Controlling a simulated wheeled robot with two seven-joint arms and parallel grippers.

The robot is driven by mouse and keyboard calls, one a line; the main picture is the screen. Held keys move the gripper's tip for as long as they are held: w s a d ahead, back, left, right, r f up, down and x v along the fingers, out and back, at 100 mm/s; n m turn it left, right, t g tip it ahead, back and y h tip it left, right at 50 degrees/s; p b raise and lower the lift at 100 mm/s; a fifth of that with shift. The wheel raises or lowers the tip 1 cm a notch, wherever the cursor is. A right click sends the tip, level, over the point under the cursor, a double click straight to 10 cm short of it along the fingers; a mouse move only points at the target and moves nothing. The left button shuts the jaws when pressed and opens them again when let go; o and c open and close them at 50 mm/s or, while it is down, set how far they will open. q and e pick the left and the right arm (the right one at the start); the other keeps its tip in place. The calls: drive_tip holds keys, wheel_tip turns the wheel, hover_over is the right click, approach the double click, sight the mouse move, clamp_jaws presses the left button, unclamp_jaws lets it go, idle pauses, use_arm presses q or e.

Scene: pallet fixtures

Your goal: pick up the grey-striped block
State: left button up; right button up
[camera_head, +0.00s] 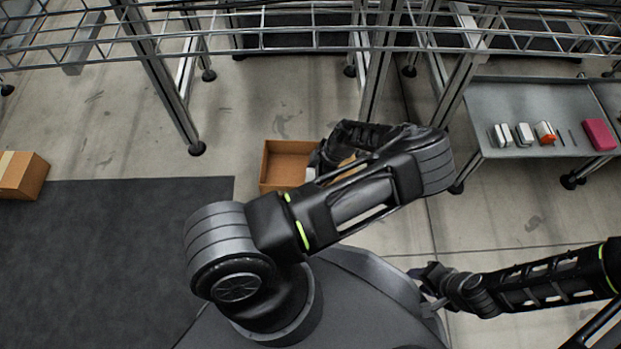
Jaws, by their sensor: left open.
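My left arm reaches across the middle, and its left gripper (322,162) is over an open cardboard box (275,166) on the floor. The fingers are dark and mostly hidden behind my own arm; the gripper is open. A small whitish patch (311,174) shows in the box beside the gripper; I cannot tell whether it is the grey-striped block. Several small blocks stand on the grey shelf at the right, including a white and grey one (501,135); stripes cannot be made out. My right gripper (430,284) is low at the right, away from the box, its jaws unclear.
The grey metal shelf (520,97) also holds a pink box (599,134). Metal rack posts (165,95) and wire rails run across the top. A closed cardboard box (22,175) is at the left by a dark mat (100,240). Floor right of the box is clear.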

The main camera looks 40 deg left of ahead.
sight(313, 177)
use_arm(q)
drive_tip(key=shift+c, duration=0.2)
drive_tip(key=c, duration=1)
drive_tip(key=shift+r, duration=0.1)
wheel_tip(313, 177, up, 10)
drive_tip(key=p, duration=0.4)
